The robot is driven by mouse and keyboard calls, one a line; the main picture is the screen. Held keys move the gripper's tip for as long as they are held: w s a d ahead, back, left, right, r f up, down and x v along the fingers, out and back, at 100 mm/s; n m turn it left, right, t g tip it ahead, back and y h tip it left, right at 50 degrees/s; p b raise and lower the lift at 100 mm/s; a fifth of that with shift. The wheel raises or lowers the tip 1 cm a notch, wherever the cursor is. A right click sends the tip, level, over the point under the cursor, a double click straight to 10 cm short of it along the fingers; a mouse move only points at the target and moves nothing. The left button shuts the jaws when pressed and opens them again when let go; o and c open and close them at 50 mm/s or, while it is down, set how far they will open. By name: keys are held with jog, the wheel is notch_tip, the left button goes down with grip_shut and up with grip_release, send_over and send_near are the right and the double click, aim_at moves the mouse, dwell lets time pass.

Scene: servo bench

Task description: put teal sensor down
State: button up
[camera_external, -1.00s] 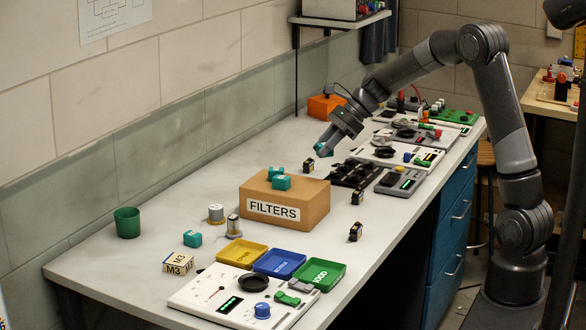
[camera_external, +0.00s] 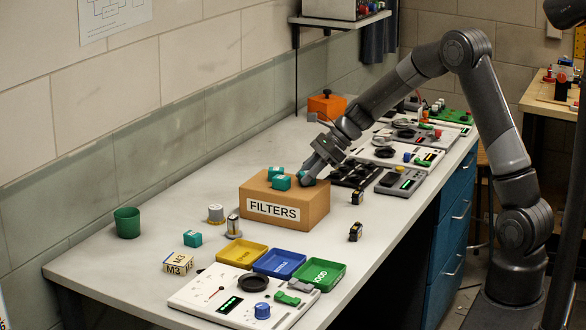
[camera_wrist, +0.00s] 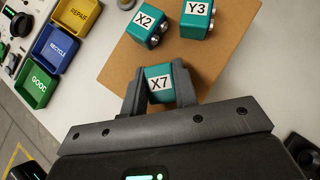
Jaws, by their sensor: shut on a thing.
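A teal sensor labelled X7 (camera_wrist: 160,84) is between the fingers of my gripper (camera_wrist: 160,92) in the wrist view. In the external view my gripper (camera_external: 310,176) is at the right part of the top of the FILTERS box (camera_external: 285,210), and only a little teal of the held sensor shows. I cannot tell whether the sensor touches the box top. Two other teal sensors, X2 (camera_wrist: 146,24) and Y3 (camera_wrist: 197,18), sit on the box top beyond it. A further teal block (camera_external: 192,239) lies on the bench at the left.
Yellow REPAIR (camera_external: 243,254), blue RECYCLE (camera_external: 279,263) and green GOOD (camera_external: 320,274) trays lie in front of the box. A white test panel (camera_external: 190,291) is nearer. Small dark-and-yellow parts (camera_external: 356,231) stand right of the box. A green cup (camera_external: 127,222) stands at the left.

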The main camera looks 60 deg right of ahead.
jog(key=o, duration=0.9)
jog(key=shift+f, duration=0.1)
jog(key=shift+o, duration=0.2)
jog(key=shift+d+r, duration=0.1)
jog(key=shift+r, duration=0.2)
jog(key=v, duration=1.1)
jog(key=s+a+r+n+g+h, duration=0.1)
jog(key=s+a+r+n, duration=0.2)
jog(key=s+a+n, duration=0.35)
jog(key=s+a+r+n+g+h, duration=0.1)
jog(key=s+a+r+n, duration=0.2)
jog(key=s+a+n, duration=0.4)
jog(key=s+a+n+t+h, duration=0.1)
jog(key=s+n+h, duration=0.3)
jog(key=s+n, duration=0.9)
jog(key=s, duration=0.4)
jog(key=shift+s+a+f, duration=0.15)
jog(key=shift+s+a, duration=0.05)
jog(key=shift+s, duration=0.1)
